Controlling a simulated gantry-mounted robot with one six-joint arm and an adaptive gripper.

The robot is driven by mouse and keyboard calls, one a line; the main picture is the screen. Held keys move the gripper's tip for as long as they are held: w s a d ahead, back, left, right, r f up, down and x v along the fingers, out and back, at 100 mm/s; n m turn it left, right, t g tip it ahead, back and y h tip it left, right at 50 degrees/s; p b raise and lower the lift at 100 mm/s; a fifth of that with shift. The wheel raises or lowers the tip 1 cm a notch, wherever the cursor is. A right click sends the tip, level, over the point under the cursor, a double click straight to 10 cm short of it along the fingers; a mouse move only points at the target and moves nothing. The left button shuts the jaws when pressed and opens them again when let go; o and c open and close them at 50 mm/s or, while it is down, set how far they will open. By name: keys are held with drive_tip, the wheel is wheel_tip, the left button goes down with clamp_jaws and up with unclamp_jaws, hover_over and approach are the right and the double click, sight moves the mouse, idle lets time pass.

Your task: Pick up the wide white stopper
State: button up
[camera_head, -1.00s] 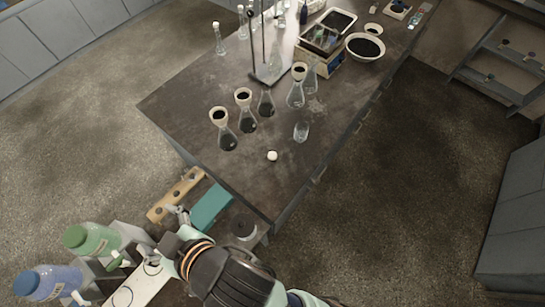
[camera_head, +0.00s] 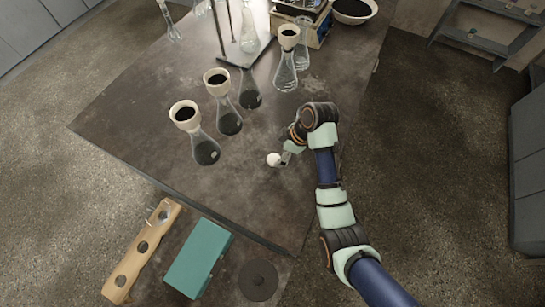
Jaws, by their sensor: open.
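The wide white stopper (camera_head: 273,160) sits on the dark bench top (camera_head: 235,195), right of the dark-filled flasks. My gripper (camera_head: 284,157) is at its right side, low over the bench and pointing left toward it. The gripper is open. The fingers are small in this view, and I cannot tell whether they touch the stopper or stand on both sides of it. The far side of the stopper is hidden.
Flasks with dark contents and funnels on top, such as the nearest one (camera_head: 206,150), stand to the left. A stand with a metal base (camera_head: 238,52) is behind. A wooden rack (camera_head: 125,275) and teal box (camera_head: 197,258) lie below the front edge.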

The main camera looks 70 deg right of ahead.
sight(274, 159)
drive_tip(key=b+x, duration=0.2)
drive_tip(key=x, duration=0.4)
drive_tip(key=shift+a+f, duration=0.1)
drive_tip(key=shift+f, duration=0.3)
drive_tip(key=c, duration=1)
